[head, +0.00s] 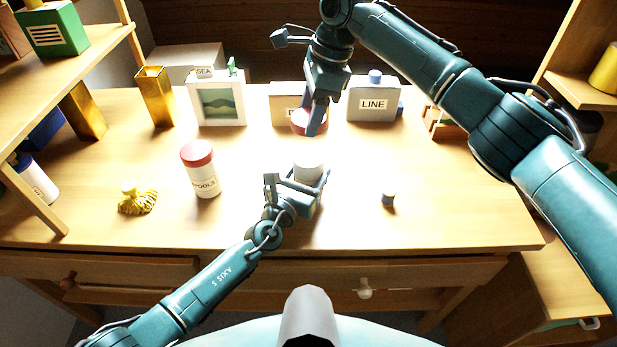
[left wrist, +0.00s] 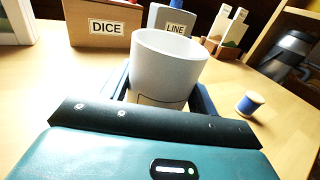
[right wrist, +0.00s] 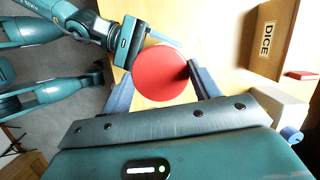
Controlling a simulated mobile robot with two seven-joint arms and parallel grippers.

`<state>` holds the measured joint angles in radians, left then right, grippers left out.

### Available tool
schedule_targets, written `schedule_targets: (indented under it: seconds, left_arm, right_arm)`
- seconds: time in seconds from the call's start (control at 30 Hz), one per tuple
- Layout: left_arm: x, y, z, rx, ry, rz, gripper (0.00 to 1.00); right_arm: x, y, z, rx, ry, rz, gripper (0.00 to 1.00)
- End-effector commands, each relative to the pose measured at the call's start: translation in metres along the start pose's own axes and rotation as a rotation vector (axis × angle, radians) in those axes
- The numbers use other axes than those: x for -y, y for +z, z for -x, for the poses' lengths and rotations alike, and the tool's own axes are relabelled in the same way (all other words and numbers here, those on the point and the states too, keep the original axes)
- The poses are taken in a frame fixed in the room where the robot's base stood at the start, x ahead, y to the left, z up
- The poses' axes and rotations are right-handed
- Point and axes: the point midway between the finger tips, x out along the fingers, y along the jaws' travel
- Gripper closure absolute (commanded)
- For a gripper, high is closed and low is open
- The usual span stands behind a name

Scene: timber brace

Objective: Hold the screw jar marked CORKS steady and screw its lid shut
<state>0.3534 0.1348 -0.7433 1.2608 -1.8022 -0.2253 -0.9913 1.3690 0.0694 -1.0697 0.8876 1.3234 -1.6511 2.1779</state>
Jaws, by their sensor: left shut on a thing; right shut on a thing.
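The screw jar (head: 308,168) is white and stands upright on the table; in the left wrist view it shows an open, uncovered mouth (left wrist: 170,55). Only the upper edge of its label shows, so the word cannot be read. My left gripper (head: 297,184) is shut around the jar's sides. The round red lid (head: 299,121) is in my right gripper (head: 314,118), off the jar and beyond it in the head view. The right wrist view shows the lid's flat red face (right wrist: 160,62) between the two fingers. The lid is out of the left wrist view.
A yellow tassel-like thing (head: 137,201) and a blue spool (head: 388,199) lie on the table.

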Motion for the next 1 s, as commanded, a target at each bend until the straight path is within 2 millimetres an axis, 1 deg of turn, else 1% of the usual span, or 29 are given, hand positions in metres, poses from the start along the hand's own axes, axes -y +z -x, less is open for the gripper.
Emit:
schedule_targets:
  seconds: [0.03, 0.07, 0.43, 0.57, 0.7, 0.83, 0.9, 1.0]
  left_arm:
    - [0.0, 0.0, 0.0, 0.0, 0.0, 0.0, 0.49]
    - [0.0, 0.0, 0.0, 0.0, 0.0, 0.0, 0.52]
    - [0.0, 0.0, 0.0, -0.001, 0.0, -0.001, 0.82]
    - [0.0, 0.0, 0.0, -0.001, 0.0, -0.001, 0.82]
    - [0.0, 0.0, 0.0, -0.001, 0.0, -0.001, 0.82]
    - [0.0, 0.0, 0.0, -0.001, 0.0, -0.001, 0.82]
    - [0.0, 0.0, 0.0, -0.001, 0.0, -0.001, 0.82]
    - [0.0, 0.0, 0.0, -0.001, 0.0, -0.001, 0.82]
  right_arm:
    - [0.0, 0.0, 0.0, 0.0, 0.0, 0.0, 0.64]
    - [0.0, 0.0, 0.0, 0.0, 0.0, 0.0, 0.64]
    - [0.0, 0.0, 0.0, 0.0, 0.0, 0.0, 0.64]
    - [0.0, -0.002, -0.007, 0.001, 0.002, -0.001, 0.64]
    - [-0.001, -0.007, -0.028, 0.003, 0.004, -0.001, 0.64]
    - [-0.001, -0.011, -0.044, 0.004, 0.004, -0.001, 0.64]
    - [0.0, -0.013, -0.048, 0.004, 0.002, -0.001, 0.64]
    - [0.0, -0.013, -0.049, 0.004, 0.001, 0.0, 0.64]
